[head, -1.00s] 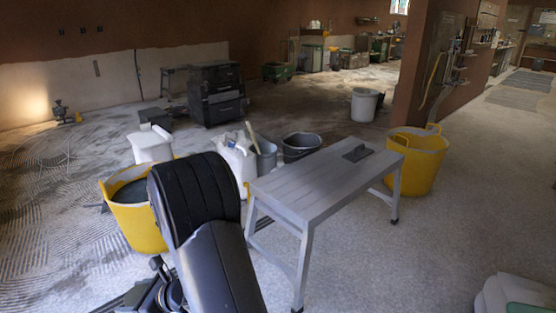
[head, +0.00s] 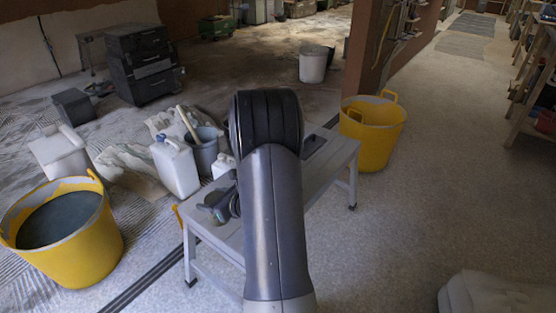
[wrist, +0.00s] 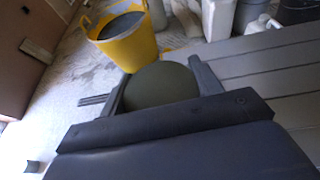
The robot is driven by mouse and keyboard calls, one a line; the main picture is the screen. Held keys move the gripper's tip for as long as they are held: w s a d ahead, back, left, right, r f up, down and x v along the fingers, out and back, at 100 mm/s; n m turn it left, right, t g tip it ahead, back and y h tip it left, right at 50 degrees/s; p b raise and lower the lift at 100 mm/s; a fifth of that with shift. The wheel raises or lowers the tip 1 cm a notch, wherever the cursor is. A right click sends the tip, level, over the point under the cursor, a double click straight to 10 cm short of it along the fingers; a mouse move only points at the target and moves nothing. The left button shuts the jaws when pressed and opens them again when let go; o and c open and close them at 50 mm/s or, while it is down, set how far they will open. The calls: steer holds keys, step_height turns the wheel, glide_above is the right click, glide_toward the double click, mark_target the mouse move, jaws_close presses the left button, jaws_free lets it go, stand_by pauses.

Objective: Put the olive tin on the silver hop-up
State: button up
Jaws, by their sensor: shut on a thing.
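The olive tin (wrist: 160,84) shows in the wrist view as a round, dull green top between the two fingers of my gripper (wrist: 158,78), which is shut on it. The silver hop-up (wrist: 268,62) fills the right of that view, its planks beside the tin; I cannot tell the gap in height. In the head view the hop-up (head: 338,160) stands behind my arm, which hides much of its top. The tin cannot be made out there; a dark part of my wrist shows left of the arm, in front of the hop-up's left end.
A dark plastering float (head: 313,146) lies on the hop-up's far part. A yellow tub (head: 372,133) stands beyond it, another yellow tub (head: 62,222) at left. A white jerrycan (head: 176,166) and grey bucket (head: 203,150) stand close behind.

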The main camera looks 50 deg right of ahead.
steer(key=s+d+r+m+h+p, duration=0.1)
steer(key=s+d+r+h+p, duration=0.15)
steer(key=d, duration=0.45)
steer(key=shift+m+y, duration=0.3)
steer(key=shift+y, duration=0.05)
steer(key=shift+s+d+f+b, duration=0.15)
steer(key=shift+f+b, duration=0.4)
steer(key=shift+f, duration=1.05)
steer(key=shift+d+f+b, duration=0.15)
steer(key=shift+f+b, duration=0.35)
steer(key=shift+f, duration=1.15)
steer(key=shift+s+d+f+b, duration=0.15)
steer(key=shift+f+b, duration=0.4)
steer(key=shift+f, duration=1.05)
steer(key=shift+w+f, duration=0.1)
steer(key=shift+f, duration=0.15)
steer(key=o, duration=1.2)
